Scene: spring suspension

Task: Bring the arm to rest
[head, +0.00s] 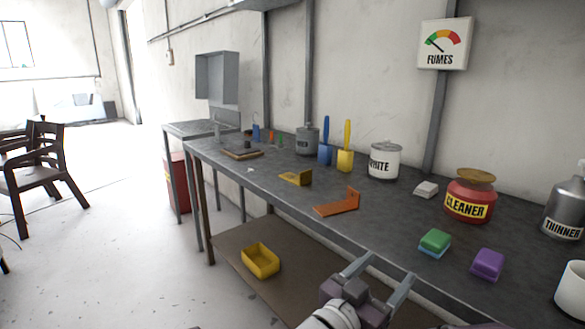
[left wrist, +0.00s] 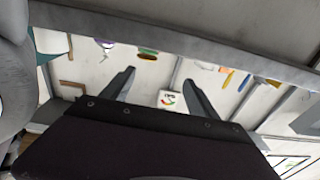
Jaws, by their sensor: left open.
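My left gripper (head: 384,277) is at the bottom of the head view, in front of the workbench's front edge. Its two grey fingers are spread apart with nothing between them. In the left wrist view the fingers (left wrist: 158,88) also stand apart and empty. The underside or edge of a grey surface crosses that view, with the wall behind. My right gripper shows in neither view.
The workbench (head: 240,175) holds an orange bracket (head: 337,203), a yellow bracket (head: 296,178), a green sponge (head: 435,240), a purple block (head: 487,264), a red cleaner tin (head: 470,200) and a white can (head: 384,161). A yellow bin (head: 260,260) sits on the lower shelf.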

